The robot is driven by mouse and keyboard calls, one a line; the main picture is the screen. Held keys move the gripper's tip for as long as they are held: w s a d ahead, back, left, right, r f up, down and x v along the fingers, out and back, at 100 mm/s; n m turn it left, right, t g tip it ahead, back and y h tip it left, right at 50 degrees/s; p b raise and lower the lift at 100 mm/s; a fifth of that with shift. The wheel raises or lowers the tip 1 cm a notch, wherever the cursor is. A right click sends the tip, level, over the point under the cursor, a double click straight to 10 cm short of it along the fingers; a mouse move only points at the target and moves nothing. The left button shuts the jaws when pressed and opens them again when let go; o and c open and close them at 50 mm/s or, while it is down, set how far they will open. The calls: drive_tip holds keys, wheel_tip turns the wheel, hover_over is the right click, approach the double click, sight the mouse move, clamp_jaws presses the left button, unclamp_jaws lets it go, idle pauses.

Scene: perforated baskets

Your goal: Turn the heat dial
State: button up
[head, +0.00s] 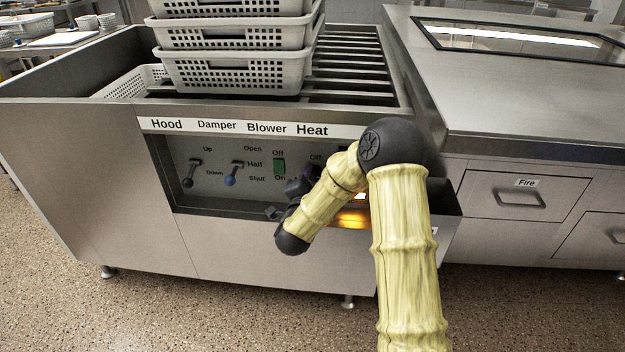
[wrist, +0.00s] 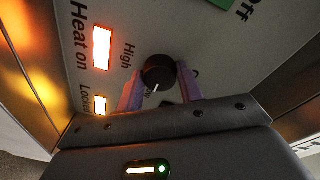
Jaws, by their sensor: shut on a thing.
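The heat dial (wrist: 158,70) is a round black knob on the grey panel, seen in the wrist view, with a white pointer line towards the bottom of that picture. The word High stands to its left. My gripper (wrist: 160,78) has one purple finger on each side of the dial and is shut on it. In the head view my gripper (head: 299,188) is at the panel under the Heat label (head: 312,130), partly covered by my arm. The dial is hidden there. The lit Heat on lamp (wrist: 102,48) and a smaller lit lamp (wrist: 100,104) glow orange-white.
The panel is recessed, with a lower ledge and side walls near my gripper. To the left are the hood switch (head: 190,172), damper switch (head: 234,173) and green blower switch (head: 279,166). Stacked perforated baskets (head: 235,70) stand above. Drawers (head: 520,200) are at right.

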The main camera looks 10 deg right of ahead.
drive_tip(key=shift+n, duration=0.4)
drive_tip(key=n+p, duration=0.1)
drive_tip(key=n, duration=0.2)
drive_tip(key=shift+f+n+t, duration=0.1)
drive_tip(key=shift+n+t, duration=0.2)
drive_tip(key=n+p, duration=0.1)
drive_tip(key=n, duration=0.3)
drive_tip(key=shift+f+n, duration=0.1)
drive_tip(key=shift+n, duration=0.3)
drive_tip(key=n+y+p, duration=0.1)
drive_tip(key=n, duration=0.4)
drive_tip(key=shift+s+d+t, duration=0.1)
drive_tip(key=shift+t, duration=0.3)
drive_tip(key=shift+d+f+n+p, duration=0.1)
drive_tip(key=shift+n+p, duration=1.1)
drive_tip(key=shift+n, duration=1.3)
drive_tip(key=o, duration=1)
